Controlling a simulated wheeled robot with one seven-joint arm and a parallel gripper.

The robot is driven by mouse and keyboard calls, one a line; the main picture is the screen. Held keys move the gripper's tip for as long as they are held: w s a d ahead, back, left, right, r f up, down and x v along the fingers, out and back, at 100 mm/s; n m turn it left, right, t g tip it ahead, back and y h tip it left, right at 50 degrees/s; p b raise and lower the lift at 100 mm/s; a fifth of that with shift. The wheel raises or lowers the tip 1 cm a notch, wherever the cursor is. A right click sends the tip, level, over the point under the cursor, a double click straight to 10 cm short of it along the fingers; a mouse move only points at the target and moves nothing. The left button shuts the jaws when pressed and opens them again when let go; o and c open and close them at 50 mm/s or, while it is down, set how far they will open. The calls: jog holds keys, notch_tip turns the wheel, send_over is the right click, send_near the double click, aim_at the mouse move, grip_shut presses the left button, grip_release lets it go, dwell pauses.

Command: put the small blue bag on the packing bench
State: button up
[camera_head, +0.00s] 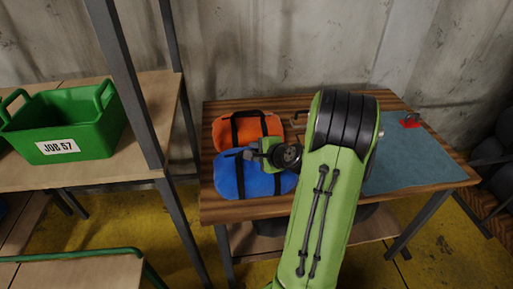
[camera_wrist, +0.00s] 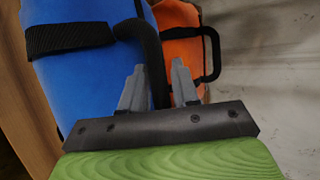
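The small blue bag (camera_head: 238,176) with black straps sits on the wooden packing bench (camera_head: 240,210), at its front left. In the wrist view the blue bag (camera_wrist: 85,75) fills the left side, and its black handle rises between my fingers. My gripper (camera_head: 249,155) is over the right part of the bag, partly hidden by my green wrist. In the wrist view my gripper (camera_wrist: 157,66) has its two fingers apart, one on each side of the handle, with a gap showing at the right finger.
An orange bag (camera_head: 236,130) lies right behind the blue bag. A blue-grey mat (camera_head: 410,165) covers the right of the bench, with a red item (camera_head: 410,123) at its back. At left, a shelf (camera_head: 150,130) holds a green crate (camera_head: 85,118) labelled JOB 57.

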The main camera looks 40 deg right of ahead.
jog(key=o, duration=0.3)
jog(key=p+v, duration=0.1)
jog(key=v, duration=1.1)
jog(key=a+r+n+g+y, duration=0.2)
jog(key=a+n+g+y, duration=0.15)
jog(key=a+n, duration=1.15)
jog(key=s+a+r+n, duration=0.1)
jog(key=s+a+n, duration=0.1)
jog(key=s+a, duration=0.1)
jog(key=s+a+r+n+g+h, duration=0.1)
jog(key=s+a+r+n, duration=0.1)
jog(key=s+a+n, duration=0.1)
jog(key=s+a+r+n+g+h, duration=0.1)
jog(key=s+a+n, duration=0.1)
jog(key=s+a, duration=0.2)
jog(key=shift+s+a+r+g, duration=0.2)
jog(key=shift+s+a+g, duration=0.1)
jog(key=shift+s, duration=0.25)
